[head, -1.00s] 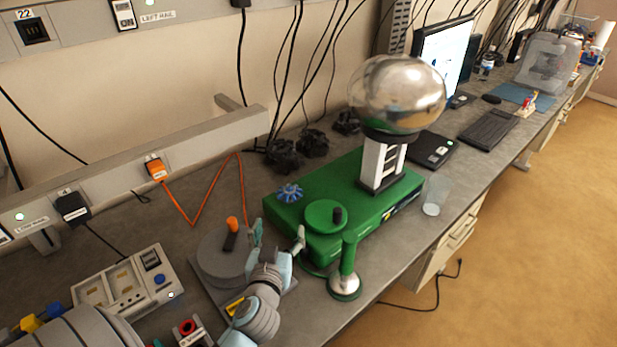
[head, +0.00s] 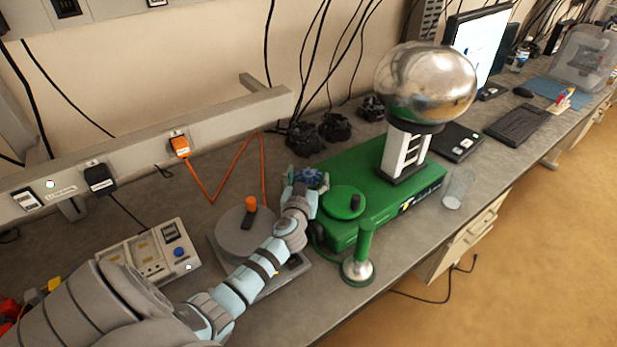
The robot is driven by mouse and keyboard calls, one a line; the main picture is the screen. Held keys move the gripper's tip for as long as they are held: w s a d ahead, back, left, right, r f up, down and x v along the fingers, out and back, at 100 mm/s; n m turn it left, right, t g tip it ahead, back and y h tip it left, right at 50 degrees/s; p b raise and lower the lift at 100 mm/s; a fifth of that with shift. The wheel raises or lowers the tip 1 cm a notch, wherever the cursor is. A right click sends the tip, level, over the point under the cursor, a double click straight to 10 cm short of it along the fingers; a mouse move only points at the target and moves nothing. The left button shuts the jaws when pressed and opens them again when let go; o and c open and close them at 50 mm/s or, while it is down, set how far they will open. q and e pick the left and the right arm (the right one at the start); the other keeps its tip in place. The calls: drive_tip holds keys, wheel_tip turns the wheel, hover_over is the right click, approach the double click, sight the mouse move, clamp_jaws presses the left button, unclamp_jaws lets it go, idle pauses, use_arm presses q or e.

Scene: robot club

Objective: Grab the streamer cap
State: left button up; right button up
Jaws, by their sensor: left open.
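The streamer cap (head: 310,177), a small blue piece, sits on the left end of the green generator base (head: 372,186). My left arm reaches across the bench from the lower left. My left gripper (head: 306,181) is open at the cap, with its fingers close around it. The fingers and wrist hide part of the cap, and I cannot tell whether they touch it. My right gripper is not in view.
A large silver sphere (head: 425,84) stands on the base behind the cap. A green-handled wand (head: 364,248) stands in front, and a grey round device with an orange knob (head: 243,229) is left of the gripper. A clear cup (head: 458,189) stands right of the base.

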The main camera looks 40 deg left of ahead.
use_arm(q)
drive_tip(key=c, duration=1.5)
drive_tip(key=shift+o, duration=0.2)
